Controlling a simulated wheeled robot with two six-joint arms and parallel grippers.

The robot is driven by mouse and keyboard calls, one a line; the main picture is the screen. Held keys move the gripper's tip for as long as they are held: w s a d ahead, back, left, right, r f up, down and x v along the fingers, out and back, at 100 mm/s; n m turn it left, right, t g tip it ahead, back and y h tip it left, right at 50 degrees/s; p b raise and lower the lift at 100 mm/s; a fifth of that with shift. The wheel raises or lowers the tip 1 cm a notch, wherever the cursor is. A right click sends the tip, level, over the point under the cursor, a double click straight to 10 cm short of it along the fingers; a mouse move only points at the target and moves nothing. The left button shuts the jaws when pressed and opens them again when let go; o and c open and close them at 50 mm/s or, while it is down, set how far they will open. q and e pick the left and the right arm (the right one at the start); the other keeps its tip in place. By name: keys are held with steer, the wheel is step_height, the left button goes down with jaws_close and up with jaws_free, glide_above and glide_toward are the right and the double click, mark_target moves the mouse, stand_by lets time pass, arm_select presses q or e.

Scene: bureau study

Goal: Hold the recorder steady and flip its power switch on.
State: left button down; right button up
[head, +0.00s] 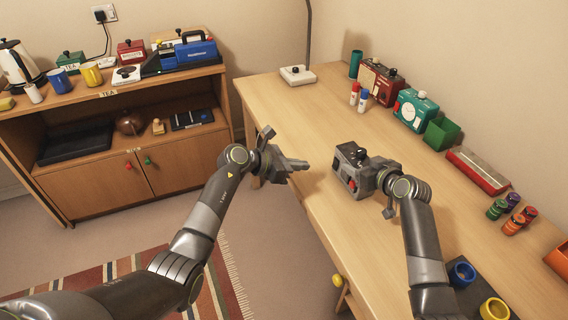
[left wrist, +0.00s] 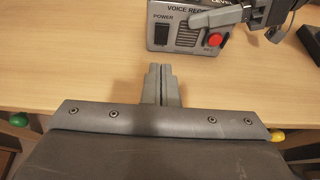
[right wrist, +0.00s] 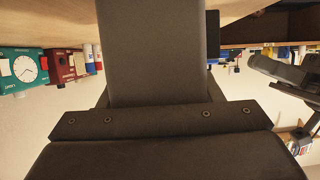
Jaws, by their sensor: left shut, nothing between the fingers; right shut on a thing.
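The voice recorder (head: 347,180) is a grey box above the desk's left side. In the left wrist view the recorder (left wrist: 178,49) shows its face, with a dark POWER switch (left wrist: 162,37) at left and a round red button (left wrist: 215,40). My right gripper (head: 366,174) is shut on the recorder. A dark block, likely the recorder's back (right wrist: 152,50), fills the middle of the right wrist view. My left gripper (head: 304,165) is shut and empty. Its fingertips (left wrist: 160,68) point at the recorder's face below the switch, with a gap. The switch's position is unclear.
The wooden desk (head: 285,115) has clear surface around the recorder. A teal clock box (head: 414,110), a red box (head: 380,82) and a green box (head: 441,133) stand along the wall. Cups (head: 461,273) sit at the near right. A shelf unit (head: 110,95) stands at left.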

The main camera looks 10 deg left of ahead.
arm_select(q)
steer(key=shift+v, duration=2.6)
steer(key=shift+d, duration=0.1)
steer(key=shift+w+d+r+g+y, duration=0.25)
steer(key=shift+r+g+y, duration=0.35)
steer(key=shift+y, duration=0.3)
steer(key=shift+d+f, duration=0.1)
glide_toward(335, 164)
steer(key=d+f, duration=0.1)
steer(key=w+f, duration=0.1)
steer(key=f, duration=0.1)
steer(key=w+d+f, duration=0.1)
steer(key=f, duration=0.1)
steer(key=shift+d, duration=0.35)
steer(key=shift+w+d+f, duration=0.1)
steer(key=shift+w+d, duration=0.4)
steer(key=shift+d, duration=0.2)
